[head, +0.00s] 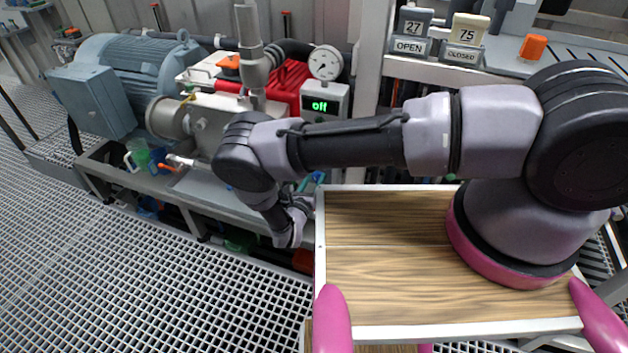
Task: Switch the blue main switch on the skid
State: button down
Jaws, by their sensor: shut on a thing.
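The skid (185,190) carries a grey motor, a pump and a control box (322,103) whose green display reads "off". My arm reaches left across the skid and bends down at its wrist. My gripper (302,203) is small in the head view, partly hidden by my wrist and beside the white tray edge. A small blue piece (317,178), which looks like the blue main switch, shows just past the gripper. The gripper is shut on it, as far as I can see; the contact itself is mostly hidden.
A round gauge (325,62) stands above the control box. A red case (285,85) lies behind the pump. Open grating floor (120,270) fills the left front.

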jog(key=m, duration=0.5)
jog(key=shift+s+d, duration=0.15)
jog(key=shift+d, duration=0.1)
jog(key=shift+d+f+m, duration=0.1)
jog(key=shift+d+m, duration=0.05)
jog(key=shift+m, duration=2.05)
jog(key=shift+c, duration=1.3)
grip_release()
jog(key=shift+s, duration=0.1)
jog(key=v, duration=1)
jog(key=shift+s, duration=0.35)
